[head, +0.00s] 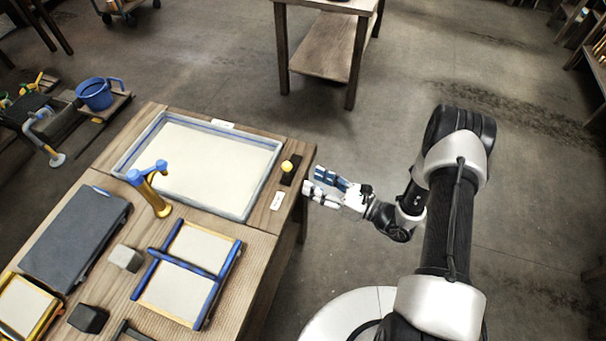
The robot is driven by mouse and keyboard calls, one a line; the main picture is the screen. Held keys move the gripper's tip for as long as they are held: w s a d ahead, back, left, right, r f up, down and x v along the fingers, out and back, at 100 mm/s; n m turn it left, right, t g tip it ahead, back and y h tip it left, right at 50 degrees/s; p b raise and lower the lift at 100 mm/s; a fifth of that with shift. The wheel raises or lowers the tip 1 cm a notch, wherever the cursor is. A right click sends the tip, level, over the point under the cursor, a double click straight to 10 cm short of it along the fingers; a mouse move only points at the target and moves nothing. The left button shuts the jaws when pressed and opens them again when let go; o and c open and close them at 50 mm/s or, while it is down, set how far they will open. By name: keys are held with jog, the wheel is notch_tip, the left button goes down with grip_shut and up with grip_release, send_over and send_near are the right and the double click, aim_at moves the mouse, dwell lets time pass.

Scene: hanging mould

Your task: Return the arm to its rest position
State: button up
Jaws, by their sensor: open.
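My gripper (318,186) is open and empty. It points left, close to the right edge of the workbench (258,240), near a yellow knob (287,166) on a dark plate. Whether it overhangs the edge or touches it is hard to tell. My arm is bent, with its elbow high at the right and its forearm reaching left to the gripper.
The bench holds a blue-framed tray (262,178), a brass and blue tap (152,190), a blue-framed mould (183,272), a dark slab (75,238) and small blocks. A wooden table (322,50) stands behind. The floor (530,220) at right is clear.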

jog(key=shift+s+d, duration=0.4)
jog(key=shift+d, duration=0.2)
jog(key=shift+r, duration=0.1)
jog(key=s+a+r+n+g+h, duration=0.1)
jog(key=s+a+r+n+g, duration=0.2)
jog(key=s+r+n+g, duration=0.5)
jog(key=s+a+r+n+g+h, duration=0.25)
jog(key=r+n, duration=0.45)
jog(key=r, duration=0.5)
jog(key=s+d+r+n+t+h, duration=0.6)
jog(key=s+d+r+n+h, duration=0.5)
jog(key=s+d+h, duration=0.1)
jog(key=shift+s+d+r, duration=0.2)
jog(key=shift+s+d, duration=0.05)
jog(key=shift+d, duration=0.55)
